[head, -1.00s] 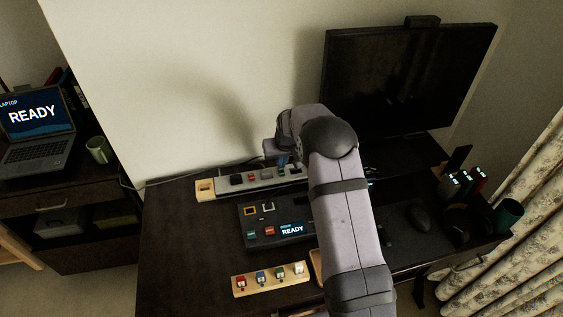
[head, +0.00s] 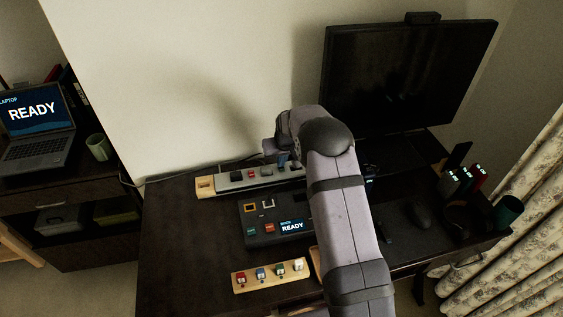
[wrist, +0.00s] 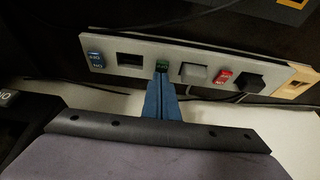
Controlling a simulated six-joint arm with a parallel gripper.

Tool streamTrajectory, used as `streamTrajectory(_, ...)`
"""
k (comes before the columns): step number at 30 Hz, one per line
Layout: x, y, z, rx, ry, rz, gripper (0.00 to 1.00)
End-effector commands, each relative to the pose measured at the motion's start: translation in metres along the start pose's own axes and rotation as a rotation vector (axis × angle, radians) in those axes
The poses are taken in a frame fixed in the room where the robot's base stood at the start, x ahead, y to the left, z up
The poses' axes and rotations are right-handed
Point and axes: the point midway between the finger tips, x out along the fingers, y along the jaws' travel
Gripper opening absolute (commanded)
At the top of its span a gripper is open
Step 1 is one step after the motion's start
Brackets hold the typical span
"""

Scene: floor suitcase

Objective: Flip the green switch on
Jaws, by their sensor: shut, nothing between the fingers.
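The green switch (wrist: 163,66) is a small rocker on a grey power strip (wrist: 113,43), seen in the wrist view. The strip also shows along the back of the desk in the head view (head: 222,184). My gripper (wrist: 162,73) has blue fingers, closed together and empty. Their tips are right at the near edge of the green switch and cover part of it; I cannot tell whether they touch. In the head view my gripper (head: 283,160) is over the right part of the strip, and I cannot make out the green switch there.
A blue switch (wrist: 96,60), a grey plug (wrist: 193,73), a red switch (wrist: 223,77) and a black plug (wrist: 250,82) share the strip. A dark control box (head: 258,240) and a wooden switch board (head: 250,287) lie nearer. The monitor (head: 405,90) stands right.

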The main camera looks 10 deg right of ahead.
Motion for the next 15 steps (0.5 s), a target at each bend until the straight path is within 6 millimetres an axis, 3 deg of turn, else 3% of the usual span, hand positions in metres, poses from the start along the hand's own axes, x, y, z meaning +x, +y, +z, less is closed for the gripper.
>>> streamTrajectory(15, 0.0, 0.0, 0.022, 0.001, -0.02, -0.001, 0.0)
